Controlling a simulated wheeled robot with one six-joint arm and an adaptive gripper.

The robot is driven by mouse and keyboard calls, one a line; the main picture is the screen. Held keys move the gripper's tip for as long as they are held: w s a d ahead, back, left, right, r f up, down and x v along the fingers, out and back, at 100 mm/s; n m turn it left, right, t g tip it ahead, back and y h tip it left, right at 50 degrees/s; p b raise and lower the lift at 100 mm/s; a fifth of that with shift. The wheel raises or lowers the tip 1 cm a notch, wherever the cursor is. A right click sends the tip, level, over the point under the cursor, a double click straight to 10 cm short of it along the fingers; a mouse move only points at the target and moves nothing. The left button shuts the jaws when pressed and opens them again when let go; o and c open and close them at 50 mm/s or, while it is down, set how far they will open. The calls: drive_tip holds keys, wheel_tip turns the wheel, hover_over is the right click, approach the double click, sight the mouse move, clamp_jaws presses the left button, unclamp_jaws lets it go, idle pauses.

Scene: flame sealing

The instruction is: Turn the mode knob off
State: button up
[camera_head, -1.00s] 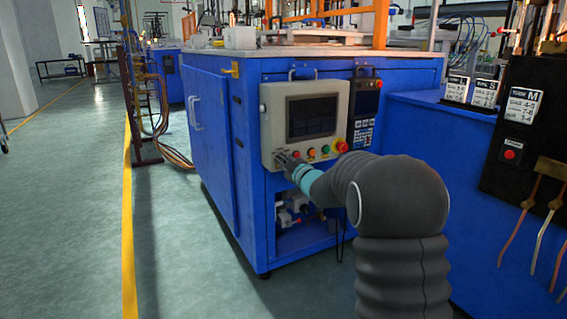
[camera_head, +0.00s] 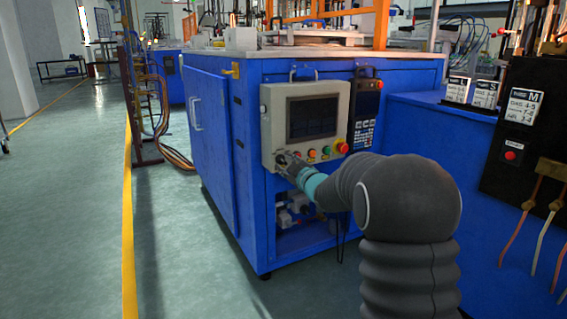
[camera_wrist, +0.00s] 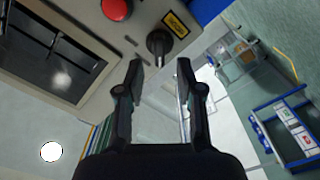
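The mode knob (camera_wrist: 158,42) is black and sits on the beige control panel (camera_wrist: 100,75), beside a yellow label (camera_wrist: 176,25), in the wrist view. My gripper (camera_wrist: 160,66) is open and empty, with one finger on each side below the knob. The fingertips appear short of the knob, with no visible grip on it. In the head view my gripper (camera_head: 283,160) is at the lower left corner of the control panel (camera_head: 270,112) and hides the knob there. The knob's exact setting cannot be read.
A red button (camera_wrist: 117,8) is close to the knob. In the head view a green button (camera_head: 326,150) and a red emergency button (camera_head: 343,147) are to the right, below the dark screen (camera_head: 312,117). The blue cabinet (camera_head: 215,150) carries the panel. Open floor (camera_head: 70,200) is at left.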

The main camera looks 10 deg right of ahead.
drive_tip(key=v, duration=1)
drive_tip(key=shift+s, duration=0.1)
